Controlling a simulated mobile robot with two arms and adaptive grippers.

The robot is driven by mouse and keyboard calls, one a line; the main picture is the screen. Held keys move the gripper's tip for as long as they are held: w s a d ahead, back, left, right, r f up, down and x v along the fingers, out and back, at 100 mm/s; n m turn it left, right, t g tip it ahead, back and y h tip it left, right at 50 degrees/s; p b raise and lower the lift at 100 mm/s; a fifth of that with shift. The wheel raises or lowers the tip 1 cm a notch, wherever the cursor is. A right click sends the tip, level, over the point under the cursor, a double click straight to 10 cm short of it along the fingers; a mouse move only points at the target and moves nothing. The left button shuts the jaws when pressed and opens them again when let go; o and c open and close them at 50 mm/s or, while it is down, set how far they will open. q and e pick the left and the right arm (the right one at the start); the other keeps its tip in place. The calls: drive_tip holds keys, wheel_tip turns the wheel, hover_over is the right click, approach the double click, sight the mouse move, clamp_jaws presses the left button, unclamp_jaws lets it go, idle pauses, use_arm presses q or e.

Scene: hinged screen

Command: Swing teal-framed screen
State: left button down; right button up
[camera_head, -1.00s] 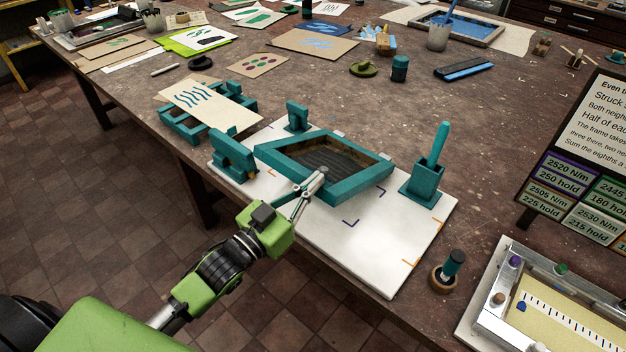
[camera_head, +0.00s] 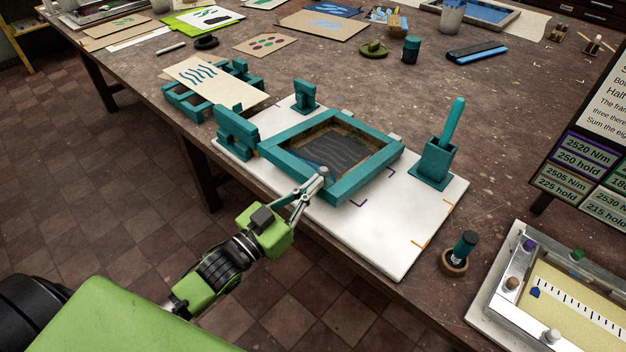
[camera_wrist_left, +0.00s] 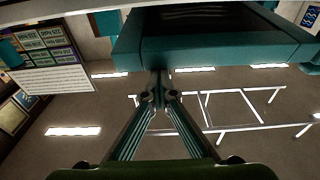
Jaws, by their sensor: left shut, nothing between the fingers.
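The teal-framed screen (camera_head: 372,178), with a dark mesh, sits over the white board, beside two teal hinge blocks (camera_head: 236,130) (camera_head: 304,97). I cannot tell exactly how far it is tilted or clear of the board. My left gripper (camera_head: 322,173) is shut with nothing in it. Its tip is at the near-side rail of the frame, touching or nearly so. In the left wrist view the shut fingertips (camera_wrist_left: 158,92) are close to the teal rail (camera_wrist_left: 215,50), which fills the top of the picture. My right gripper is not in view.
The white board (camera_head: 395,245) carries a teal holder (camera_head: 434,163) with an upright handle, right of the frame. A small dark-topped item (camera_head: 463,250) stands near the table's front edge. A teal rack with a printed card (camera_head: 215,82) is behind left. A metal-framed tray (camera_head: 560,305) is at right.

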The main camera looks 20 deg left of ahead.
use_arm(q)
drive_tip(key=shift+a+f+b, duration=0.2)
drive_tip(key=shift+f+b, duration=0.1)
drive_tip(key=shift+f, duration=0.8)
drive_tip(key=shift+s+a+f+b, duration=0.15)
drive_tip(key=shift+f+b, duration=0.45)
drive_tip(key=shift+f, duration=0.35)
drive_tip(key=c, duration=2.4)
unclamp_jaws()
drive_tip(key=shift+r, duration=0.15)
drive_tip(key=shift+o, duration=0.2)
drive_tip(key=shift+w, duration=0.25)
drive_tip(key=shift+d, duration=0.2)
drive_tip(key=shift+s+a, duration=0.1)
drive_tip(key=shift+s+a+f, duration=0.2)
drive_tip(key=shift+s+f, duration=0.05)
drive_tip(key=shift+s, duration=0.25)
drive_tip(key=r+v, duration=0.1)
drive_tip(key=v, duration=0.9)
drive_tip(key=shift+s+f, duration=0.35)
drive_tip(key=shift+s, duration=0.15)
